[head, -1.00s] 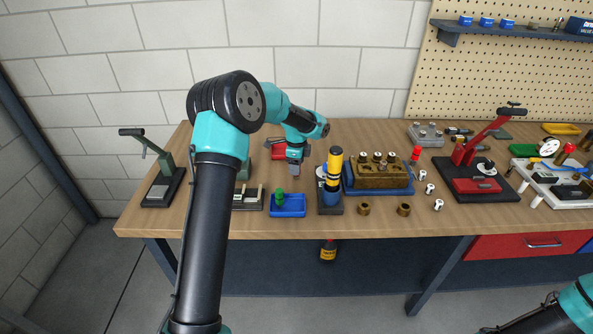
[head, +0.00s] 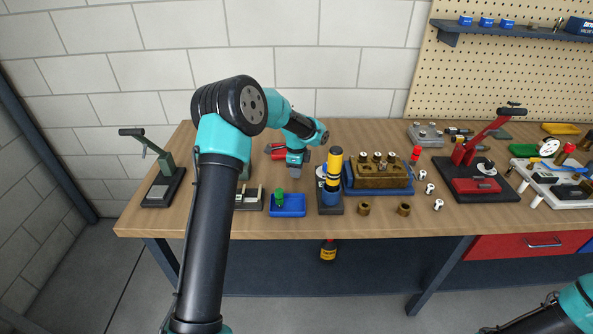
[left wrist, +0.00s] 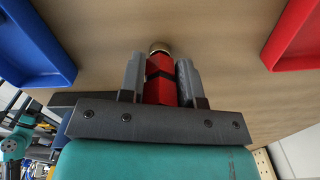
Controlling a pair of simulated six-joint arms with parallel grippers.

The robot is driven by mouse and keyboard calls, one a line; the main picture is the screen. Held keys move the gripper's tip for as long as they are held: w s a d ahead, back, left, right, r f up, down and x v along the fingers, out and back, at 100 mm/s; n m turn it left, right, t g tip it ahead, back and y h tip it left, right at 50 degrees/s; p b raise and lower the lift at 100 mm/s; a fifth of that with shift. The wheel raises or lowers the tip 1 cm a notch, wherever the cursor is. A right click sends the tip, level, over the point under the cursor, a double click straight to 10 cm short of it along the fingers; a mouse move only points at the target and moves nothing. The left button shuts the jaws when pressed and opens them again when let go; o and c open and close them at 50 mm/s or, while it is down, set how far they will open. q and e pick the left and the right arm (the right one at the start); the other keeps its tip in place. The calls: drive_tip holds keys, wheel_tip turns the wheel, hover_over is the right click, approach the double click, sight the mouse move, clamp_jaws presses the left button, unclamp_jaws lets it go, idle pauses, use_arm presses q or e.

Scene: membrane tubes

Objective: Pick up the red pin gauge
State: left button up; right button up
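In the head view my left gripper (head: 297,171) is low over the table, between the red tray and the blue bin; the gauge cannot be made out there. Whether it touches the table is unclear. Of my right arm only a part shows at the lower right; its gripper is out of view.
A blue bin (head: 289,212) with a green pin (head: 280,195) is in front of my gripper. A red tray (head: 277,149) is behind it. A black-and-yellow cylinder (head: 334,170) stands upright close on the right. A green-handled press (head: 163,185) stands far left.

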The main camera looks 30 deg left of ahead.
use_arm(q)
drive_tip(key=c, duration=0.4)
drive_tip(key=shift+r, duration=0.5)
wheel_tip(320, 180, up, 3)
drive_tip(key=shift+f, duration=0.15)
drive_tip(key=s+d, duration=0.2)
drive_tip(key=s, duration=0.2)
drive_tip(key=s+d+r, duration=0.1)
drive_tip(key=s+d, duration=0.2)
drive_tip(key=s, duration=0.2)
drive_tip(key=s+d, duration=0.3)
drive_tip(key=s, duration=0.1)
drive_tip(key=shift+s+d+r, duration=0.15)
drive_tip(key=shift+s+d, duration=0.05)
drive_tip(key=shift+s, duration=0.15)
